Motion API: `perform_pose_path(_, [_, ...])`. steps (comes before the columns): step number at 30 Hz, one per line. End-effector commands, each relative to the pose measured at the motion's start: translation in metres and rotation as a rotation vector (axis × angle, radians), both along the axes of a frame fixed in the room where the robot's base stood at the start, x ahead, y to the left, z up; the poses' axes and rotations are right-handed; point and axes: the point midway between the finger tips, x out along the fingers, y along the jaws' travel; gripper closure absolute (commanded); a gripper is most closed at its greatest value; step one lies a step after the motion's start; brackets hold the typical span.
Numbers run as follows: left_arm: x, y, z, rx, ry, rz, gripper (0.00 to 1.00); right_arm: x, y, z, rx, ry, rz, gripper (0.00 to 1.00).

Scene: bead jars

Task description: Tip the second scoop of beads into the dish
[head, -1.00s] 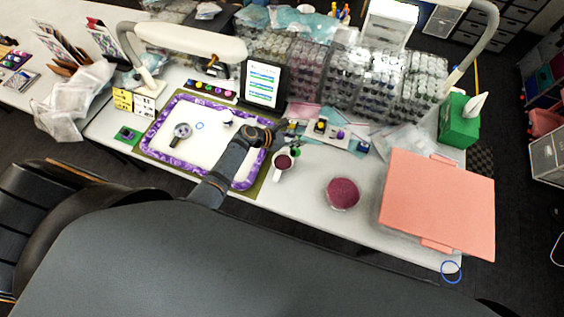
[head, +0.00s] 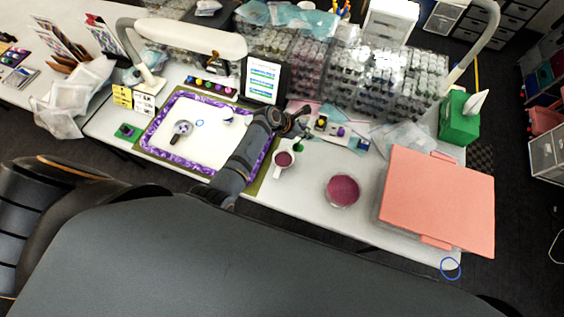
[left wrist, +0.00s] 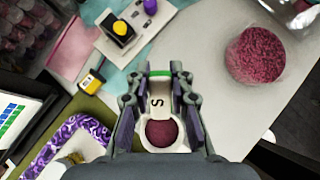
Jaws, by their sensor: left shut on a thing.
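My left gripper (head: 302,124) is over the table right of the purple-rimmed mat. In the left wrist view its fingers (left wrist: 160,84) flank a white scoop marked S with a green band, and they are shut on it. The scoop (head: 284,168) holds dark red beads (left wrist: 162,132). It looks roughly level. A round container of red beads (head: 342,190) stands on the table to the right, apart from the scoop; it also shows in the left wrist view (left wrist: 255,55). I cannot tell whether it is the dish. My right gripper is not in view.
A tablet (head: 262,80) and clear bead jars (head: 385,82) stand behind. A large pink-lidded box (head: 437,200) is at the right. The table around the bead container is clear.

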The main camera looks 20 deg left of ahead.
Motion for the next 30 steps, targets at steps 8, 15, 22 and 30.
perform_pose_path(8, [0.016, -0.019, 0.025, -0.003, -0.003, 0.001, 1.00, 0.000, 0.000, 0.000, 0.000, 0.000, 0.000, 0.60])
perform_pose_path(15, [0.026, -0.030, 0.039, -0.001, -0.001, 0.000, 1.00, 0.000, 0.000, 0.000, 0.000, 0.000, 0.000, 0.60])
perform_pose_path(22, [0.026, -0.030, 0.041, -0.001, -0.001, 0.000, 1.00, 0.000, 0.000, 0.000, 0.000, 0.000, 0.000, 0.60])
perform_pose_path(30, [0.029, -0.033, 0.051, 0.166, 0.138, -0.001, 1.00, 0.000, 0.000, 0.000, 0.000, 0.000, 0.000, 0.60])
